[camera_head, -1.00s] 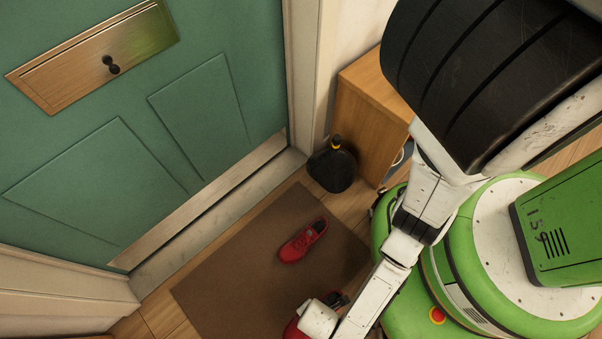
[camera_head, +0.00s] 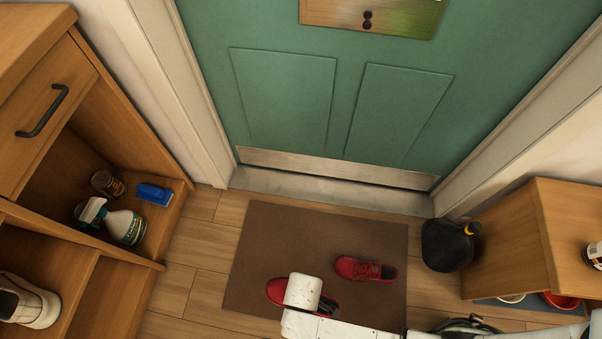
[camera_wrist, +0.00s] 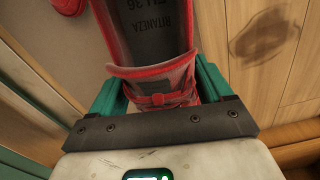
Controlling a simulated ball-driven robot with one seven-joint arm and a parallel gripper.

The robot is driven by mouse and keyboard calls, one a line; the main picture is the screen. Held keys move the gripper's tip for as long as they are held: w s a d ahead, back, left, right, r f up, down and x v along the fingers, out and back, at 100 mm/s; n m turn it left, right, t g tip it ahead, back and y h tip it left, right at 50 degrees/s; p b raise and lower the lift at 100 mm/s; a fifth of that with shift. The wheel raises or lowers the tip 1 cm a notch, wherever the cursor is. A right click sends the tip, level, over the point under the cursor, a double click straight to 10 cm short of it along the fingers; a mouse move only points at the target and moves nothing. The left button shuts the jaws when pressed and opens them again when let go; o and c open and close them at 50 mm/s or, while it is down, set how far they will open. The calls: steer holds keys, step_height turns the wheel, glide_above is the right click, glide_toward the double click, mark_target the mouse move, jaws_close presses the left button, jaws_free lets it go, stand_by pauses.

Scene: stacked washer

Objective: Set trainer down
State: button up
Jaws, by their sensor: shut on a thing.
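A red trainer (camera_head: 275,289) is in my gripper over the brown doormat (camera_head: 262,240). In the wrist view the held trainer (camera_wrist: 183,75) shows its heel and dark insole, with green fingers on both sides of the heel. My gripper (camera_wrist: 160,88) is shut on it. In the head view my white wrist covers the middle of the trainer and hides the fingers. I cannot tell whether its sole touches the mat. A second red trainer (camera_head: 365,269) lies on the mat to the right, apart from the held one; part of it shows at the wrist view's top left (camera_wrist: 68,5).
A green door (camera_head: 340,100) stands beyond the mat. A wooden cabinet (camera_head: 130,275) on the left holds a spray bottle (camera_head: 122,226), a blue item (camera_head: 154,193) and a pale shoe (camera_head: 28,302). A black object (camera_head: 447,246) stands beside the right-hand wooden unit (camera_head: 510,235).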

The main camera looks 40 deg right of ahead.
steer(key=w+d+r+m, duration=0.25)
steer(key=w+r, duration=0.25)
steer(key=w, duration=0.4)
steer(key=w+d+r+m, duration=0.1)
steer(key=w+d+r, duration=0.2)
steer(key=w+r, duration=0.5)
steer(key=w+d+r+m, duration=0.2)
steer(key=w+d+r, duration=0.2)
steer(key=w+r, duration=0.3)
steer(key=w+d+r+m, duration=0.2)
steer(key=w+d+r, duration=0.1)
steer(key=w+r, duration=0.45)
steer(key=s+r+p, duration=0.5)
steer(key=r+p, duration=0.7)
steer(key=p, duration=0.2)
steer(key=s+r+p, duration=0.5)
steer(key=r+p, duration=0.8)
steer(key=p, duration=0.1)
steer(key=shift+p, duration=0.3)
steer(key=shift+s+n, duration=0.1)
steer(key=shift+n, duration=0.15)
